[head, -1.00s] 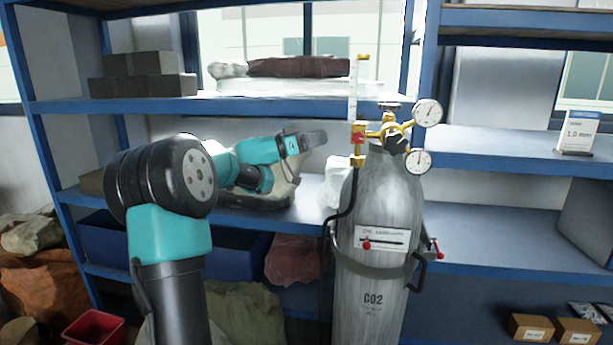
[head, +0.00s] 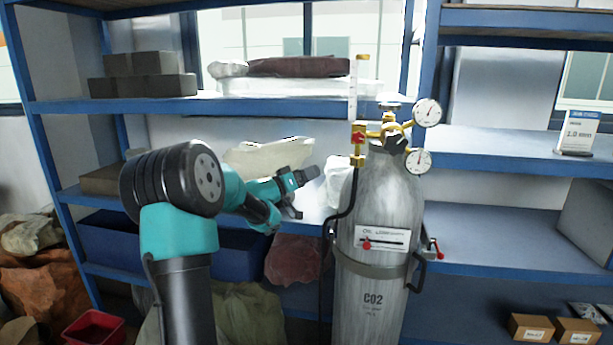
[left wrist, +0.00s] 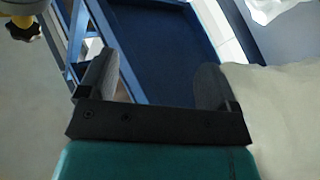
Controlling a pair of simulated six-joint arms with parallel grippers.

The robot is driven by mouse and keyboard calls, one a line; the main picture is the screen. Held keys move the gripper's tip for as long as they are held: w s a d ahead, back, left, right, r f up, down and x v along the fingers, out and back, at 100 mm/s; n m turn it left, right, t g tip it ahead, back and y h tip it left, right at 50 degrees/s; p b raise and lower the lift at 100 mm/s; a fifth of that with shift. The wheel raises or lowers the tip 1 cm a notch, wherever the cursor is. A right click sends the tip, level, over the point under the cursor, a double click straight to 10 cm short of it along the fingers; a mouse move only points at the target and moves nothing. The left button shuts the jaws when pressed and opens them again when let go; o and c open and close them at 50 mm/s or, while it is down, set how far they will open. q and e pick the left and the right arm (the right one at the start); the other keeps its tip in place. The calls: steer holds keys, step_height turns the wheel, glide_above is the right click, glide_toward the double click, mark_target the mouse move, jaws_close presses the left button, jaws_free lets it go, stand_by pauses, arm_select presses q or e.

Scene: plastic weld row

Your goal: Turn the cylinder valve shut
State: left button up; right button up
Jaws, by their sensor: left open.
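The grey CO2 cylinder (head: 375,215) stands upright right of centre in the head view. Its brass valve (head: 391,124) is on top, with a small round handwheel (head: 390,106) above it. Two round gauges (head: 427,112) and a black knob (head: 398,145) are fixed to the brass regulator. In the left wrist view, a black lobed knob (left wrist: 23,28) on a yellow part shows at the top left corner. My left gripper (head: 302,194) is open and empty, left of the cylinder and lower than the valve. Its two fingers (left wrist: 153,84) stand apart in the left wrist view. My right gripper is out of view.
A flowmeter tube (head: 353,90) rises left of the valve, and a black hose hangs below it. Blue shelves (head: 480,150) stand behind. A pale bag (head: 268,157) and a white lump (head: 340,182) lie near my left gripper. A strap bracket holds the cylinder.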

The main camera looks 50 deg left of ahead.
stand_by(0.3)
arm_select(q)
steer(key=s+d+r+n+g+h, duration=0.2)
steer(key=d+r+n, duration=0.3)
steer(key=r+n, duration=0.6)
steer(key=s+d+r+n+g+h, duration=0.3)
steer(key=d+r+n+h, duration=0.2)
steer(key=r+n, duration=0.6)
steer(key=d+n, duration=0.1)
steer(key=n, duration=0.2)
steer(key=shift+s+d, duration=0.15)
steer(key=shift+s, duration=0.1)
